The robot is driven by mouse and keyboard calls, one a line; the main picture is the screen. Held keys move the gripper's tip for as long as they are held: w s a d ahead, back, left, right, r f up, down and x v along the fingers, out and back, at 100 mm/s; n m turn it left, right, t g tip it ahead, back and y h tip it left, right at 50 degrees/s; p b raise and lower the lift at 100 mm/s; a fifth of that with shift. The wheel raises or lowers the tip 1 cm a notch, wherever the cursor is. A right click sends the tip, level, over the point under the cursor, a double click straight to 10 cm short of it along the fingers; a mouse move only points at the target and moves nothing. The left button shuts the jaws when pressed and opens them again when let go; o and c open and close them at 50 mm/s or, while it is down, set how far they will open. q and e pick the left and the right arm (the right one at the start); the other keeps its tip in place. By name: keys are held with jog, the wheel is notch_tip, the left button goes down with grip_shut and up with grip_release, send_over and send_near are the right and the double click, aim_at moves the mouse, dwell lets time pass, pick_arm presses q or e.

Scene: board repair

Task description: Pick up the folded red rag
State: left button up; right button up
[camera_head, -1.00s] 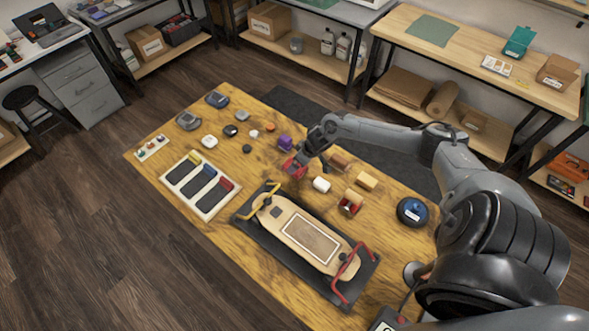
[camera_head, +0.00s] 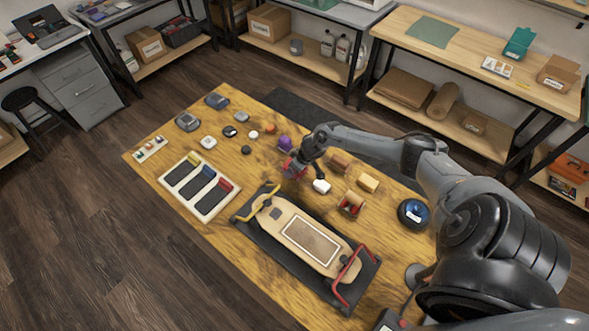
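The folded red rag (camera_head: 289,164) lies on the wooden table, beside the purple object and left of the white block. It is small and partly hidden by my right gripper (camera_head: 306,175). That gripper points down right at the rag, with one dark finger to the right near the white block and the other by the rag. The fingers look spread apart. Whether they touch the rag cannot be made out. My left gripper is not in view.
A purple object (camera_head: 284,143) and a white block (camera_head: 321,186) stand close to the gripper. Tan blocks (camera_head: 368,183), a red-ended roll (camera_head: 351,204) and a blue round device (camera_head: 413,212) lie to the right. A skateboard deck (camera_head: 300,238) in a black stand lies in front.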

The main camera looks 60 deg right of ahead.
jog(key=c, duration=0.8)
jog(key=shift+c, duration=0.2)
jog(key=shift+r, duration=0.2)
jog(key=shift+r, duration=0.6)
notch_tip(320, 180, up, 3)
jog(key=shift+f+p, duration=0.1)
jog(key=shift+p, duration=0.3)
jog(key=s+d+r+p, duration=0.3)
jog(key=s+r, duration=0.3)
jog(key=s, duration=0.5)
jog(key=shift+d+r+p, duration=0.3)
jog(key=shift+d+p, duration=0.05)
jog(key=shift+p, duration=0.05)
